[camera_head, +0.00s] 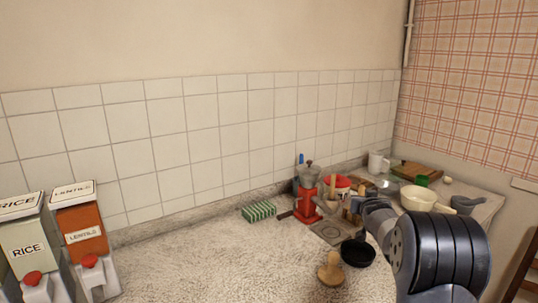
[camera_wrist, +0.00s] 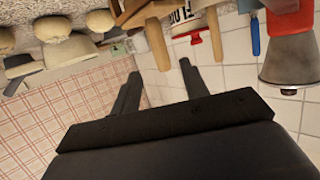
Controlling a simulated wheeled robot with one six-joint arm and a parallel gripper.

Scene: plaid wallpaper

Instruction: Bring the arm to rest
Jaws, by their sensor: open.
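My arm (camera_head: 440,255) reaches in from the lower right in the head view, over the counter. Its far end is small there among the kitchen items, and the fingers are hard to make out. In the wrist view my gripper (camera_wrist: 160,72) is open, with two dark fingers apart and nothing between them. That view is upside down, with the counter items along its top edge and the tiled wall behind the fingers.
The counter (camera_head: 200,262) is clear at centre left. Near the arm stand a red grinder (camera_head: 306,204), a black pan (camera_head: 357,252), a wooden mushroom-shaped item (camera_head: 331,270) and a cream bowl (camera_head: 418,198). A green striped sponge (camera_head: 259,211) and rice (camera_head: 28,248) and lentil (camera_head: 80,235) dispensers stand left.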

